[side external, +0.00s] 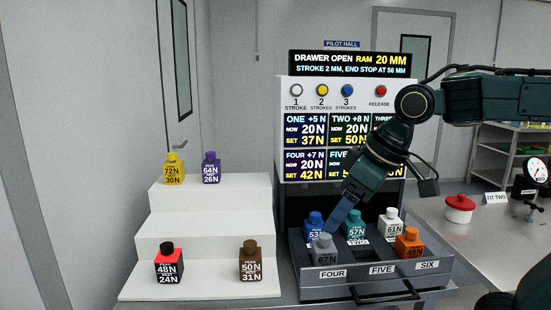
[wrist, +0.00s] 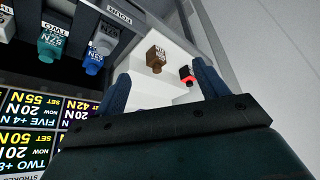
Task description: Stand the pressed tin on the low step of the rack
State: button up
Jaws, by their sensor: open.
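My gripper (side external: 336,217) is open over the left part of the pulled-out drawer (side external: 380,275), close to a blue tin (side external: 314,222) and a grey tin (side external: 323,248) marked 67N. Teal (side external: 356,226), white (side external: 390,224) and orange (side external: 408,241) tins also stand in the drawer. I cannot tell which tin is the pressed one. The white stepped rack (side external: 205,232) stands left. Its low step holds a red tin (side external: 169,267) and a brown tin (side external: 249,262), with a gap between. In the wrist view, nothing is held between the fingers (wrist: 163,90).
Yellow (side external: 174,170) and purple (side external: 211,169) tins stand on the rack's top step; the middle step is bare. A display (side external: 349,65) reads drawer open, ram 20 mm. A red-lidded pot (side external: 459,207) and a gauge (side external: 535,172) sit at the right.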

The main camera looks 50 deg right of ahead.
jog(key=s+d+f+m, duration=0.1)
jog(key=s+d+f, duration=0.1)
jog(key=s+f, duration=0.3)
jog(key=s, duration=0.4)
jog(key=shift+m+h, duration=0.4)
